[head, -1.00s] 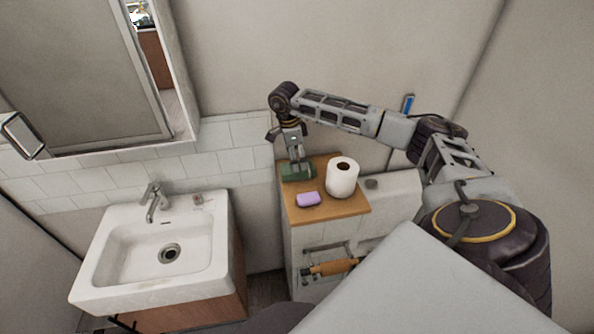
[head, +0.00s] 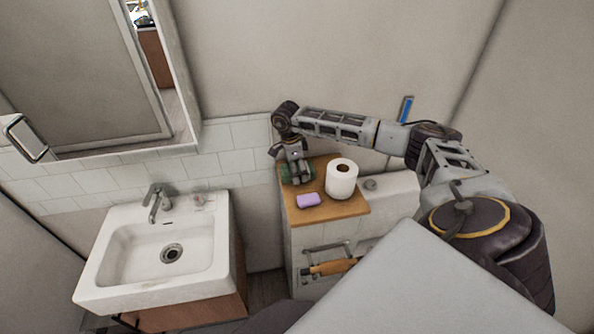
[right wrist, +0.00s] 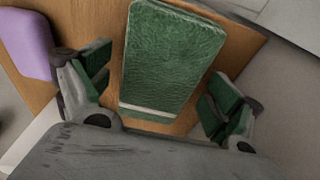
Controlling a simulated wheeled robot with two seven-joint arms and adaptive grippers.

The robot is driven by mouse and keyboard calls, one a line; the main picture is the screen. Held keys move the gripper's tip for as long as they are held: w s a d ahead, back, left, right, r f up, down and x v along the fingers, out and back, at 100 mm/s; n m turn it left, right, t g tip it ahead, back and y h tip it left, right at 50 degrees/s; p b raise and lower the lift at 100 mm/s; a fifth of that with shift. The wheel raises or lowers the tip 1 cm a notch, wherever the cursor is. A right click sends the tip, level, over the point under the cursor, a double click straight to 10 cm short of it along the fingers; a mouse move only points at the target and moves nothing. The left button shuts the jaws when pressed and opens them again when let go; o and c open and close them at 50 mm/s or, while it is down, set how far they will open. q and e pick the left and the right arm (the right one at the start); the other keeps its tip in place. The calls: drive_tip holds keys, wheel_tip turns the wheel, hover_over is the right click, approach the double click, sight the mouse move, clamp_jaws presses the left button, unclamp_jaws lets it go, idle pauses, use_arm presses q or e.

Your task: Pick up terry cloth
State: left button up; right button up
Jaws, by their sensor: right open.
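The terry cloth (right wrist: 168,60) is a folded green block lying on a wooden top. In the head view the green cloth (head: 286,172) is mostly hidden behind my right gripper (head: 297,176). In the right wrist view my right gripper (right wrist: 158,90) is open, with one finger on each side of the near end of the cloth. Gaps of bare wood show between the fingers and the cloth. My left gripper is not in view.
A purple block (head: 308,200) lies in front of the cloth, near a toilet paper roll (head: 342,179). Both stand on the wooden top (head: 325,212) of a small cabinet. A white sink (head: 110,265) is at left. The wall is close behind.

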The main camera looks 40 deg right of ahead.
drive_tip(key=shift+c, duration=0.3)
drive_tip(key=c, duration=1)
drive_tip(key=shift+r, duration=0.1)
drive_tip(key=shift+c, duration=0.2)
drive_tip(key=shift+r+b, duration=0.95)
drive_tip(key=shift+r, duration=4)
drive_tip(key=o, duration=0.5)
drive_tip(key=c, duration=0.4)
drive_tip(key=shift+w, duration=0.1)
